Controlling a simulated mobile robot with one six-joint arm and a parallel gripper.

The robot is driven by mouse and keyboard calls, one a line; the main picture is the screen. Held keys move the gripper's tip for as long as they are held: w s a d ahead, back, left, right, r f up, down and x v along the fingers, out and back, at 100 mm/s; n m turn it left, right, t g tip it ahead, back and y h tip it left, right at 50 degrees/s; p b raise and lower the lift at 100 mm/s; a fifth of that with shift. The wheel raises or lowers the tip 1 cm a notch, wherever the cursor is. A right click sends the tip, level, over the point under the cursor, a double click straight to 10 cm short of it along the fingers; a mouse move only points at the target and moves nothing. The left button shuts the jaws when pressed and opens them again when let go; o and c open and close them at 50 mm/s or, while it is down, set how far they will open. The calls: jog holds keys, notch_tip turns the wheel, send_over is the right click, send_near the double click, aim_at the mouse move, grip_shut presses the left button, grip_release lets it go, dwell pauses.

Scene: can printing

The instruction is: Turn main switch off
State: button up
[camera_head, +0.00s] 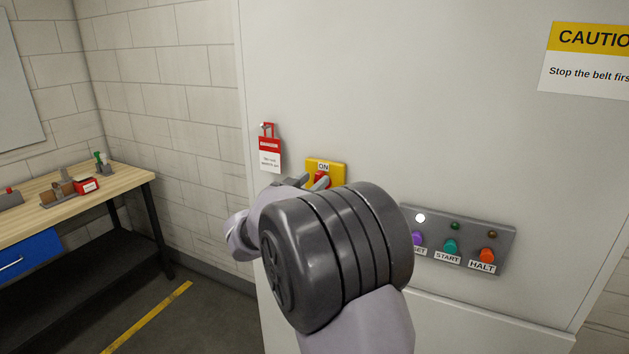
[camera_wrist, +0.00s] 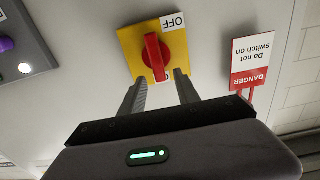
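The main switch is a yellow plate (camera_head: 338,166) with a red handle (camera_head: 321,177) on the pale cabinet front. Its ON label shows above the handle in the head view. In the wrist view, which is upside down, the yellow plate (camera_wrist: 130,45) carries an OFF label (camera_wrist: 172,21), and the red handle (camera_wrist: 153,55) stands nearly upright. My gripper (camera_head: 311,182) is open in front of the switch. In the wrist view its two fingertips (camera_wrist: 161,86) point at the plate, one to each side of the handle's near end, with gaps visible. My wrist hides the lower plate in the head view.
A red-and-white danger tag (camera_head: 270,152) hangs just left of the switch. A grey button panel (camera_head: 495,237) with SET, START and HALT buttons is to the lower right, partly behind my arm. A workbench (camera_head: 118,182) stands at the far left.

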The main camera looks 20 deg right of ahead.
jog(key=shift+x, duration=0.9)
grip_shut()
